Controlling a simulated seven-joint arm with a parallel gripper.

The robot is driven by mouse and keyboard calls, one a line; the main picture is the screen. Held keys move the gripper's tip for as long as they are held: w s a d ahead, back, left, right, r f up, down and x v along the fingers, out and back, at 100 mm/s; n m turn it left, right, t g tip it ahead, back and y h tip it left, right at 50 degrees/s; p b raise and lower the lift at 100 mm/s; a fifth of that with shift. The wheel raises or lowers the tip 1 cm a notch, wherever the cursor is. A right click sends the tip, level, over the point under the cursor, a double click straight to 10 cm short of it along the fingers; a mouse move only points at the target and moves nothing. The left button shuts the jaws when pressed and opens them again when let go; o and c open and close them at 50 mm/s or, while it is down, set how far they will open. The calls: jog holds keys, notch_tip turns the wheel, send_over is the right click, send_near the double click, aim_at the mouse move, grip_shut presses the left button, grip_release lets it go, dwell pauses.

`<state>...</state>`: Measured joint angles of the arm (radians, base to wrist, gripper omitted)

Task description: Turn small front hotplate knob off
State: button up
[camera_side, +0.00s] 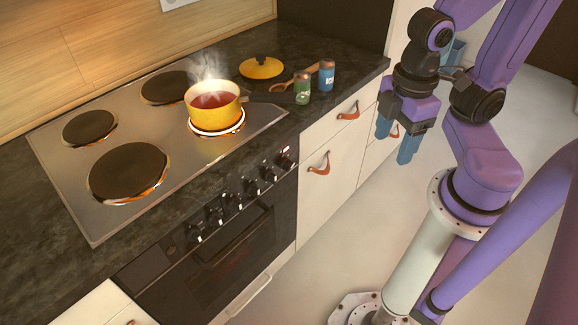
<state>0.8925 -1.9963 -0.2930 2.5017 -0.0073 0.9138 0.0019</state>
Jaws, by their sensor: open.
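A row of several dark knobs runs along the oven's front panel, from the near-left knob (195,232) to the far-right knob (284,158). A small light shows by the far-right one. Which knob serves the small front hotplate, and how each is turned, is too small to tell. The small front hotplate (233,128) has a bright glowing rim under a steaming yellow pot (203,112) of red liquid. My gripper (396,140) is open and empty, its blue fingers pointing down. It is right of the knobs, apart from them, in front of the white cabinets.
Three other dark hotplates, including a large front one (128,172), are on the steel hob. A yellow lid (262,68), wooden spoon (297,80), green jar (302,89) and blue jar (326,74) stand on the counter. Leather pulls (319,163) project from the cabinet fronts. The floor is clear.

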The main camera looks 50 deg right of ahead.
jog(key=n+t+h, duration=0.3)
jog(key=n+t, duration=1.1)
jog(key=n, duration=1.3)
send_near(289, 166)
jog(key=x, duration=0.8)
jog(key=shift+w, duration=0.35)
jog(key=c, duration=1)
jog(key=shift+n, duration=0.3)
